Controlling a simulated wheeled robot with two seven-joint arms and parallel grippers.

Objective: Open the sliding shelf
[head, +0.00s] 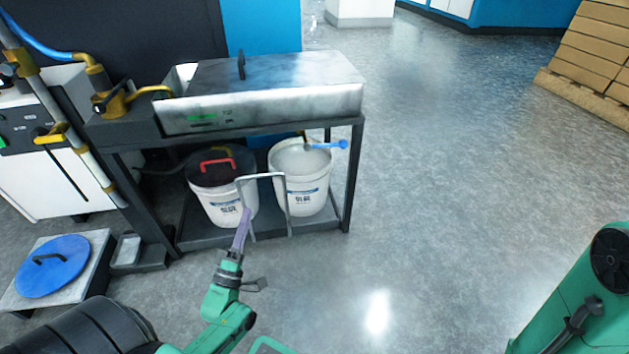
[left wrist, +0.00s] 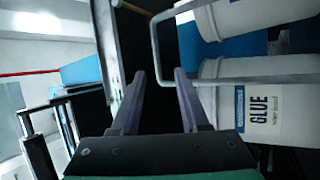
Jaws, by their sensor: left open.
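The sliding shelf (head: 262,226) is a dark low tray under a metal bench, carrying two white buckets. A grey U-shaped handle (head: 262,177) stands upright at its front edge. The shelf looks to be under the bench frame. My left gripper (head: 243,215) is in front of the handle, near its left leg. In the left wrist view, my left gripper (left wrist: 159,75) is open, and the handle bar (left wrist: 155,48) lies in line with the gap between the fingertips. I cannot tell whether it touches a finger. My right gripper is not in view.
The left bucket (head: 224,196) has a dark top with a red handle; the right bucket (head: 303,186) has a blue-handled tool. A metal cover (head: 270,85) tops the bench. A blue lid (head: 55,266) lies at left. Floor in front and right is clear.

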